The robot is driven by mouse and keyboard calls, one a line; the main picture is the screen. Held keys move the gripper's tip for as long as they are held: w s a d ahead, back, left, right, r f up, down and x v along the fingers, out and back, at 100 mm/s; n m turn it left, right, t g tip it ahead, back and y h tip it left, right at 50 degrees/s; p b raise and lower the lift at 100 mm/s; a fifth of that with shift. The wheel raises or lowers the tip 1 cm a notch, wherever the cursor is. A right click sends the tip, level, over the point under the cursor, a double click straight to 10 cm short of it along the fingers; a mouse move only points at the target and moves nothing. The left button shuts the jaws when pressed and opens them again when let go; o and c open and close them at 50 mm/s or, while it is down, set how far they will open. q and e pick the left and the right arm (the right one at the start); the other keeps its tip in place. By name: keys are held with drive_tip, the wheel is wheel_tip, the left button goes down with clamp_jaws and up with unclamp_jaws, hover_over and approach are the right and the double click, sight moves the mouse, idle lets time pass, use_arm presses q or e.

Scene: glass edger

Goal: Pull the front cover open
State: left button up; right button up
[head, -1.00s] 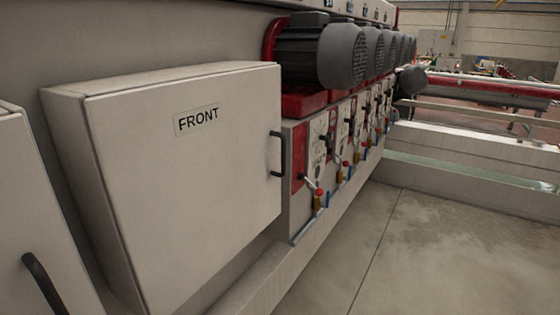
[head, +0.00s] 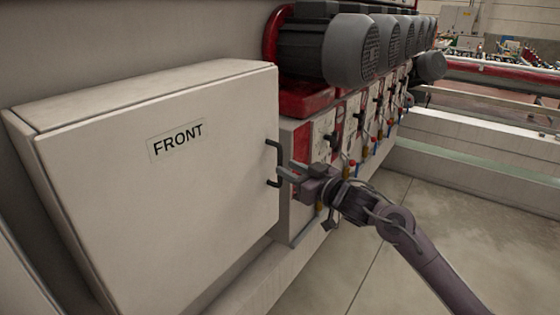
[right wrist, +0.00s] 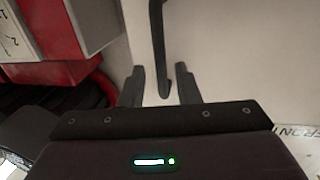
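The front cover (head: 165,215) is a white box door with a "FRONT" label (head: 178,141). It looks closed. Its dark bar handle (head: 274,163) is at the right edge of the door. My right gripper (head: 284,172) is at the handle, coming from the right. In the right wrist view, the two fingers (right wrist: 158,88) are apart, with the handle (right wrist: 158,45) reaching down between them. A gap shows on either side of the handle, so the fingers are not closed on it. My left gripper is in neither view.
Grey motors (head: 345,48) on red mounts stand right of the cover, above a row of valves with coloured knobs (head: 352,163). Another white panel (head: 22,285) is at the lower left. The concrete floor (head: 450,225) at right is clear.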

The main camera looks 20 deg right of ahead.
sight(280, 182)
drive_tip(key=shift+p+x, duration=0.4)
drive_tip(key=shift+x, duration=1.75)
clamp_jaws()
